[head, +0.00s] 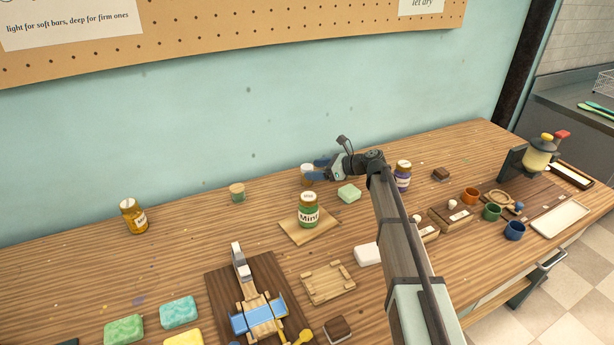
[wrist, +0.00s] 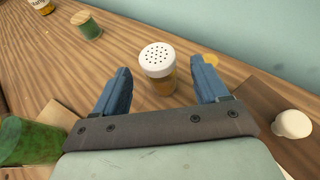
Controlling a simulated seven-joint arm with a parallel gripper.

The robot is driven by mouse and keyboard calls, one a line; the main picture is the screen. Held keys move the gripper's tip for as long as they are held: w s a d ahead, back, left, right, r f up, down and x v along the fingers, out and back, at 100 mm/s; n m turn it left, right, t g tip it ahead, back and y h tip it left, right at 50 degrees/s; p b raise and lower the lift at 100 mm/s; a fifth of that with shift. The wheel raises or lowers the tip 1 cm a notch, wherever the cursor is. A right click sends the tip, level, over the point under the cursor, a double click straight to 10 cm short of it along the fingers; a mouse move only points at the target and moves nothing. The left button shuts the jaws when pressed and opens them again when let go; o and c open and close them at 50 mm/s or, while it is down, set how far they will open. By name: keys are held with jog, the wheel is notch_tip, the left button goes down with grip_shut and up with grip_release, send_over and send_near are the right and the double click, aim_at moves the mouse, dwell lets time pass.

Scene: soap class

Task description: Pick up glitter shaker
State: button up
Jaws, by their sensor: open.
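The glitter shaker (wrist: 158,71) has a white lid with holes and a clear body with yellowish contents. It stands upright on the table near the wall, and its white lid also shows in the head view (head: 307,168). My gripper (wrist: 166,82) is open, with its two blue fingers on either side of the shaker. A gap shows between the shaker and each finger. In the head view my gripper (head: 318,170) is low over the table by the wall, and it partly hides the shaker.
A green Mint jar (head: 308,211) stands on a board in front of my gripper. A purple-labelled jar (head: 402,175) stands to the right.

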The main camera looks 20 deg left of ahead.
aim_at(302, 171)
jog(key=shift+x, duration=3)
jog(key=shift+s, duration=0.1)
jog(key=c, duration=1)
